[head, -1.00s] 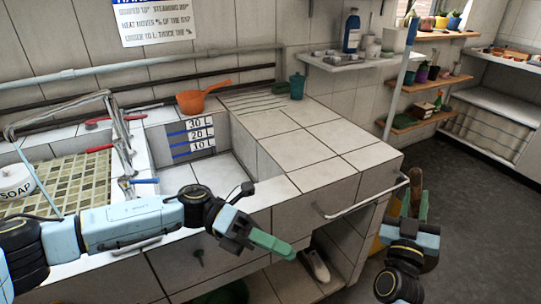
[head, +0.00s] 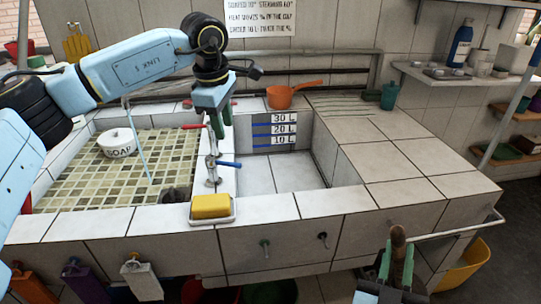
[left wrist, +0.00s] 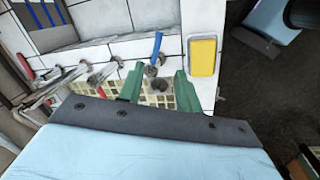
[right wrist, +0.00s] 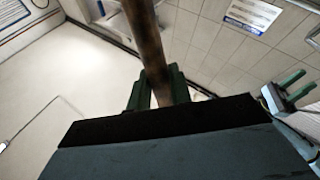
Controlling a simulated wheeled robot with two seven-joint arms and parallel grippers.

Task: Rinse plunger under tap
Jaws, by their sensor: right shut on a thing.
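My right gripper (head: 396,268) is shut on the upright brown wooden handle of the plunger (head: 398,238), in front of the counter's right part. The handle also shows between the fingers in the right wrist view (right wrist: 146,40); the plunger's head is hidden. My left gripper (head: 224,112) is empty, its green fingers pointing down above the tap (head: 211,165). The left wrist view shows these fingers (left wrist: 158,88) apart. The tap has a blue lever (head: 230,164) and a red lever (head: 191,126). A thin pale blue line falls into the tiled left basin (head: 85,185); I cannot tell whether it is water.
A deep white basin (head: 285,175) with litre marks lies right of the tap. A yellow sponge (head: 210,206) sits in a dish on the front rim. A white soap pot (head: 117,143) stands in the left basin. An orange pan (head: 283,97) is behind. The right counter is mostly clear.

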